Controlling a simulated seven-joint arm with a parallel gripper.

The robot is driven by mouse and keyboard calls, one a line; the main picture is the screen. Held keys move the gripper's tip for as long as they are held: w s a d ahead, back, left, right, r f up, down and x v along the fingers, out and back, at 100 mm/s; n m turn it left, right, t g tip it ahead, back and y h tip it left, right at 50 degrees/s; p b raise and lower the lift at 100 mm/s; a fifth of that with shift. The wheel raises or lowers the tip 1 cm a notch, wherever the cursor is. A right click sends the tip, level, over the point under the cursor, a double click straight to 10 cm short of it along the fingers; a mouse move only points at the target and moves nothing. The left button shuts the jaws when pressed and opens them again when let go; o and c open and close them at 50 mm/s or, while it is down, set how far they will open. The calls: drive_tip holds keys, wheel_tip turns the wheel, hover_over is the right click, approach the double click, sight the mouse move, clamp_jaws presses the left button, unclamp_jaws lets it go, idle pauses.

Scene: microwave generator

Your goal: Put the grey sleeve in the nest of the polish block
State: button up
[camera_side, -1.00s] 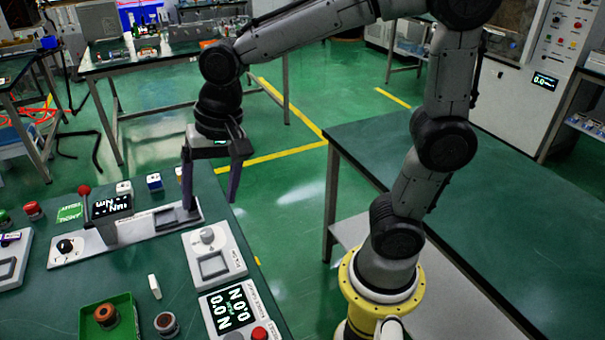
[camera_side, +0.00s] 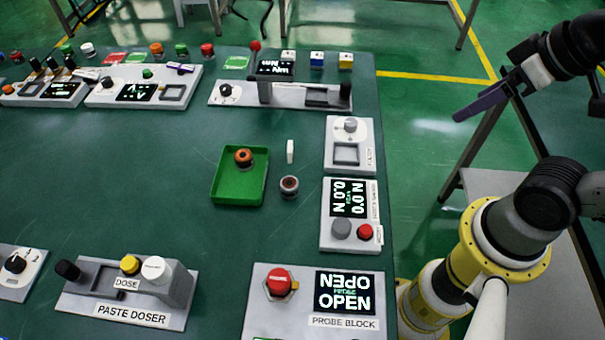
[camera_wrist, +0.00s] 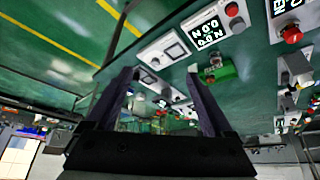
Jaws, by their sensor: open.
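A small grey sleeve (camera_side: 289,187), dark reddish inside, stands upright on the green table, just right of the green tray. The polish block (camera_side: 336,129) seems to be the white block near the table's right edge; its label is too small to read surely. It has a round knob and a square nest (camera_side: 346,155), which looks empty. My gripper (camera_side: 478,108) is off the table's right side, apart from both, with one finger showing clearly. In the wrist view my gripper (camera_wrist: 160,82) has its two fingers spread with nothing between them.
The green tray (camera_side: 222,192) holds an orange-brown ring (camera_side: 243,157). A white stick (camera_side: 290,151) stands between tray and block. A force display block (camera_side: 327,240) is just in front of the polish block. The table left of the tray is clear.

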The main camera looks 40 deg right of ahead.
drive_tip(key=w+a+r+n, duration=0.2)
drive_tip(key=w+r+n, duration=0.3)
drive_tip(key=w+n, duration=0.3)
drive_tip(key=n+g, duration=0.6)
drive_tip(key=n, duration=0.3)
hover_over(289, 183)
wheel_tip(289, 183, down, 16)
drive_tip(key=f, duration=0.7)
drive_tip(key=shift+s+d+f, duration=0.1)
drive_tip(key=shift+s, duration=0.2)
drive_tip(key=shift+w+f, duration=0.15)
drive_tip(key=shift+f, duration=1.4)
drive_tip(key=shift+w+f, duration=0.1)
drive_tip(key=shift+f, duration=1.45)
clamp_jaws()
